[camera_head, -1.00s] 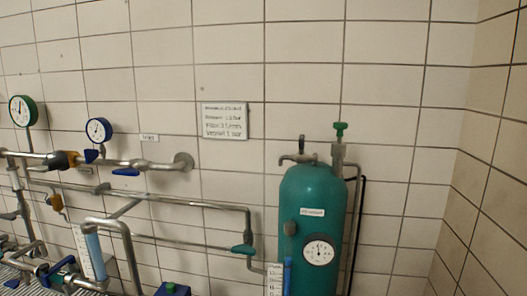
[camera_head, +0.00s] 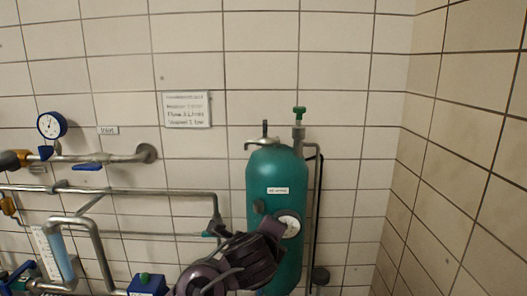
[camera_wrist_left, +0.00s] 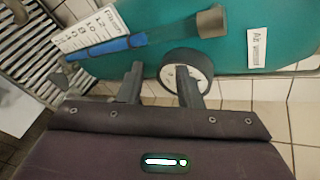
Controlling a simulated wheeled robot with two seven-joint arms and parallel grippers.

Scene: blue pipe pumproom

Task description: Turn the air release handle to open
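The teal tank (camera_head: 262,178) stands against the wall. A small dark lever (camera_head: 265,128) sits above a metal spout on its top, and a green-handled valve (camera_head: 299,112) rises beside it at the top right. I cannot tell for sure which one is the air release handle. My left gripper (camera_head: 214,230) is low in front of the tank, partly covering its gauge (camera_head: 289,226), well below both handles. In the left wrist view its two fingers (camera_wrist_left: 161,82) are apart with nothing held; the gauge (camera_wrist_left: 187,72) shows behind one finger. My right gripper is not in view.
Pipes (camera_head: 140,190) with a blue gauge (camera_head: 51,125) and blue levers run along the wall at left. A sign (camera_head: 187,110) hangs left of the tank. A side wall (camera_head: 460,170) closes the right. The space above the tank is clear.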

